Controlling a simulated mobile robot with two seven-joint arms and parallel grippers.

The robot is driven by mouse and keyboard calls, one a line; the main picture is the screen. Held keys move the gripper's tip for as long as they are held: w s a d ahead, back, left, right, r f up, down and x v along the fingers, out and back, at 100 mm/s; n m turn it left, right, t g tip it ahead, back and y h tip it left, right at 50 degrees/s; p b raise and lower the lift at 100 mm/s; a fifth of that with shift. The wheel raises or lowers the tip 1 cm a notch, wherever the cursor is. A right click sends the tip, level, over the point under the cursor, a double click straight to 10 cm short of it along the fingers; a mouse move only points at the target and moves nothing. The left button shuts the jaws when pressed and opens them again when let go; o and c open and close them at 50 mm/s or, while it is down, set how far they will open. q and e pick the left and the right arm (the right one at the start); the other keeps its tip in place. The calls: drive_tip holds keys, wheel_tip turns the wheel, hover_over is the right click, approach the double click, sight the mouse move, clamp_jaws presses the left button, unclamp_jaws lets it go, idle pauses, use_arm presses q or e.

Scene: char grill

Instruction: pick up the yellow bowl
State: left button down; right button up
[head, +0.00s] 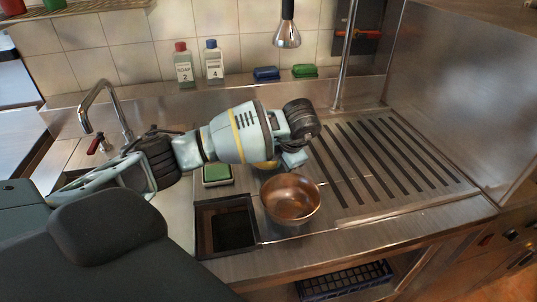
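A small patch of yellow (266,164) shows just under my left forearm. It may be the rim of the yellow bowl, but my arm hides most of it. My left arm reaches in from the left over the steel counter, and its wrist bends down at the right end. My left gripper (294,158) is beside the yellow patch, on its right. Its fingers are mostly hidden, so I cannot tell if they are open or touching anything. My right gripper is not in view.
A copper-coloured bowl (290,199) stands in front of my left gripper, by a dark square bin opening (228,227). A green sponge-like block (217,174) lies behind the bin. A slotted drainboard (385,158) is clear at right. Soap bottles (184,65) stand at the back.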

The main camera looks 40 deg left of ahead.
use_arm(q)
drive_tip(key=shift+r, duration=0.2)
wheel_tip(320, 180, up, 10)
drive_tip(key=shift+f, duration=0.15)
idle(0.4)
drive_tip(key=shift+d, duration=0.1)
